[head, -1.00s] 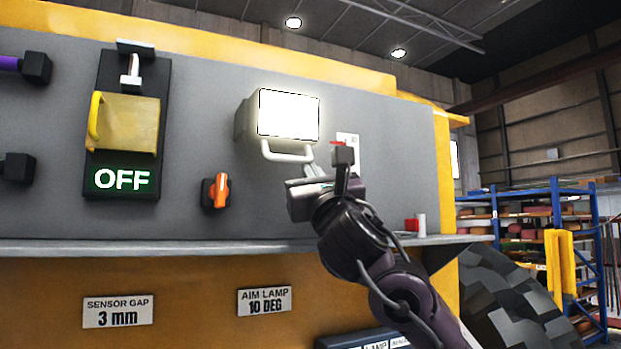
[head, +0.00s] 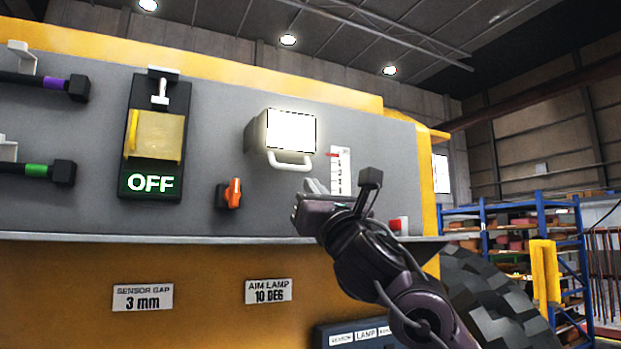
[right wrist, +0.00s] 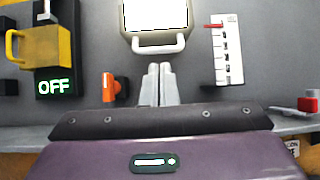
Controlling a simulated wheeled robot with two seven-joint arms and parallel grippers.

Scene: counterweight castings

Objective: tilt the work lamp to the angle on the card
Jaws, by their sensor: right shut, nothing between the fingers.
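The work lamp (head: 290,131) is a lit white square head with a pale loop handle (head: 290,160) below it, on the grey panel. Its handle also shows in the right wrist view (right wrist: 158,46). The card (head: 268,291) on the yellow front reads "AIM LAMP 10 DEG". A white scale (head: 341,172) with a red pointer near its top stands right of the lamp; it shows in the right wrist view (right wrist: 226,55). My right gripper (head: 312,187) is shut and empty, below the handle and apart from it; its fingertips (right wrist: 158,68) point at the panel. My left gripper is out of view.
An orange knob (head: 233,193) sits left of my right gripper. A yellow-covered switch (head: 156,135) with an "OFF" display is further left. A ledge (head: 130,238) runs below, with a red and white item (head: 399,225) at right. Another card (head: 142,297) reads "SENSOR GAP 3 mm".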

